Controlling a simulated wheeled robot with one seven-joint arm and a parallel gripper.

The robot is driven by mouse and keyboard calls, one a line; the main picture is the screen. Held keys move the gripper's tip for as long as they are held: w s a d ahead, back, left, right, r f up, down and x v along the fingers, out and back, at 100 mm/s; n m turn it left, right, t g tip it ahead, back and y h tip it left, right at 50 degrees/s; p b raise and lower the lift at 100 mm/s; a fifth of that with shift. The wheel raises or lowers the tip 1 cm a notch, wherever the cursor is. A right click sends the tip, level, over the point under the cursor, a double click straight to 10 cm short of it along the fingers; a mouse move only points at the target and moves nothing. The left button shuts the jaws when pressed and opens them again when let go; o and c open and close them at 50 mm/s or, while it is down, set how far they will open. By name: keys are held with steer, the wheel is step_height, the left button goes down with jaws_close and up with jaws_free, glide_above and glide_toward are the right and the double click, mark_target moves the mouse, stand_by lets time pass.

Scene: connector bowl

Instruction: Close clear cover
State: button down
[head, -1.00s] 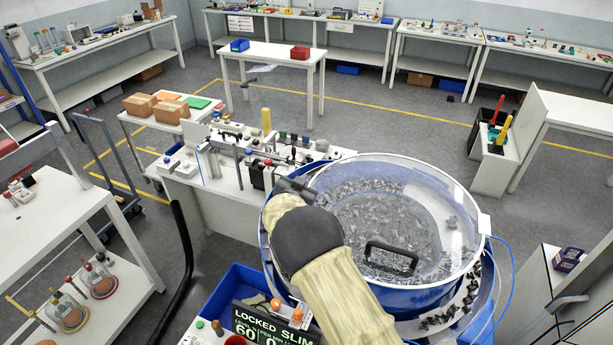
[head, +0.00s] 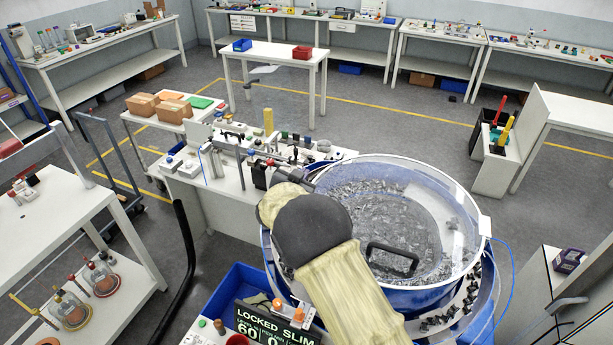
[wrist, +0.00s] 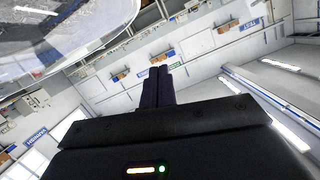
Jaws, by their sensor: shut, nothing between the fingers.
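The clear cover (head: 425,215) is a round transparent lid with a black handle (head: 392,258). In the head view it lies over the blue-walled bowl (head: 410,298), which holds many small grey connectors seen through it. I cannot tell whether its edge sits fully flat, as my arm hides the left front rim. My gripper (wrist: 157,85) is shut and empty in the wrist view, with its dark fingers together. In the head view it is mostly hidden behind my wrist, by the bowl's back left rim. The curved clear edge (wrist: 75,45) shows at the wrist view's upper left, apart from the fingers.
A white bench (head: 225,180) crowded with small fixtures stands just behind and left of the bowl. A blue bin (head: 240,285) and a black sign (head: 270,325) are at the front left. A blue cable (head: 512,265) hangs on the right. Open floor lies beyond.

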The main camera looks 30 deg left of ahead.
steer(key=b+v, duration=0.4)
steer(key=v, duration=0.3)
steer(key=shift+s+r, duration=0.15)
steer(key=shift+s, duration=0.2)
steer(key=shift+a, duration=0.1)
steer(key=w+d+r+n+g, duration=0.1)
steer(key=w+d, duration=0.2)
steer(key=d, duration=0.3)
steer(key=w+d+g, duration=0.1)
steer(key=w+d, duration=0.3)
steer(key=d, duration=0.2)
steer(key=s+d+f+g, duration=0.1)
steer(key=s+d+g, duration=0.1)
steer(key=d, duration=0.6)
steer(key=s+d+g, duration=0.2)
steer(key=d, duration=0.6)
steer(key=s+d+f+g+h, duration=0.1)
steer(key=s+d+f+g, duration=0.15)
steer(key=s+d, duration=0.8)
steer(key=s+d+f+g+h, duration=0.15)
steer(key=s+d+g, duration=0.25)
steer(key=s+d, duration=0.6)
step_height(320, 180, down, 9)
steer(key=d+b, duration=0.1)
steer(key=b, duration=0.7)
steer(key=shift+w+d+b, duration=0.15)
steer(key=shift+w+b, duration=0.25)
